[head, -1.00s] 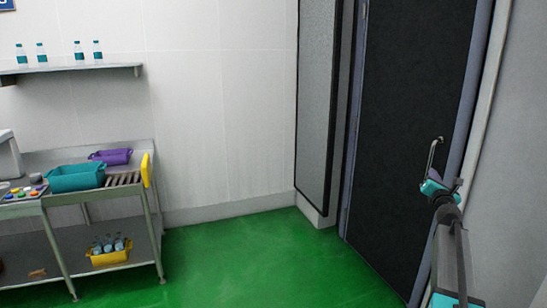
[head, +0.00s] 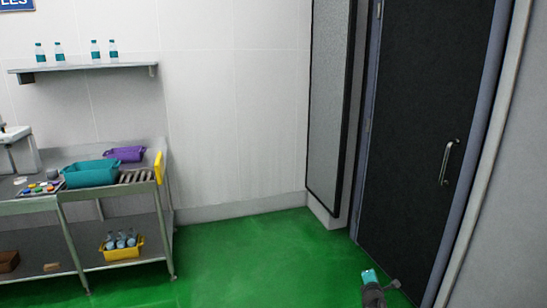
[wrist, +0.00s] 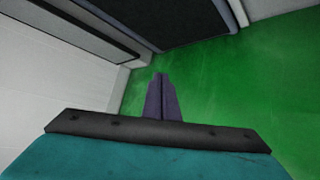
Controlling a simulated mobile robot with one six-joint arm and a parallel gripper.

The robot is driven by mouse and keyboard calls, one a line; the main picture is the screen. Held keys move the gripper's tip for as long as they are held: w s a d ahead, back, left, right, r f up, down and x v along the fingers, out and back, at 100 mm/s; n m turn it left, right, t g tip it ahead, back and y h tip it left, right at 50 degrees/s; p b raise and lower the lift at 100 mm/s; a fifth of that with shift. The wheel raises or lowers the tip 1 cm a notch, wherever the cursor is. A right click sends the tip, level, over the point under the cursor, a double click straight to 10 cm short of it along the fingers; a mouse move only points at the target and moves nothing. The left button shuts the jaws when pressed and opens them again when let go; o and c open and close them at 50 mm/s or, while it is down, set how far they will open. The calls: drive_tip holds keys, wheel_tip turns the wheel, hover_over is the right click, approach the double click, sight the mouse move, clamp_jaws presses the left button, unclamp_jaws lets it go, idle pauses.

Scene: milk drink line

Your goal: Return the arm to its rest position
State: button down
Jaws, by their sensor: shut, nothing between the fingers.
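My gripper (wrist: 160,90) shows in the wrist view with its two dark fingers together and nothing between them. It points toward the green floor and the foot of the wall. In the head view, part of my arm with a teal piece shows low at the right, in front of the dark door. The fingers cannot be made out in the head view. Nothing touches the gripper.
A dark door (head: 420,140) with a metal handle (head: 449,162) stands at the right. A metal table (head: 120,210) with a teal bin (head: 91,173), a purple bin (head: 126,154) and a yellow bin (head: 122,248) of bottles stands left. The green floor (head: 260,255) between is clear.

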drive_tip(key=s+a+f+m+g+y, duration=0.1)
drive_tip(key=s+a+f+m+g, duration=0.3)
drive_tip(key=s+f, duration=0.55)
drive_tip(key=s+a+f+m+g, duration=0.1)
drive_tip(key=s+a+f+g, duration=0.1)
drive_tip(key=s+a+f, duration=0.55)
drive_tip(key=s+a+f+m+g+y, duration=0.1)
drive_tip(key=s+a+f+m+g, duration=0.2)
drive_tip(key=s+f, duration=0.8)
drive_tip(key=s+a+m+g+y, duration=0.1)
drive_tip(key=s+a+m+g, duration=0.2)
drive_tip(key=s, duration=0.6)
drive_tip(key=s+a+r+m+g+y, duration=0.1)
drive_tip(key=s+a+m+g, duration=0.2)
drive_tip(key=s, duration=0.6)
drive_tip(key=s+a+m+g+y, duration=0.1)
drive_tip(key=s+a+m+g, duration=0.1)
drive_tip(key=s+m, duration=0.3)
drive_tip(key=s, duration=0.4)
drive_tip(key=shift+s+a+r+g, duration=0.35)
drive_tip(key=shift+a+r+g, duration=0.05)
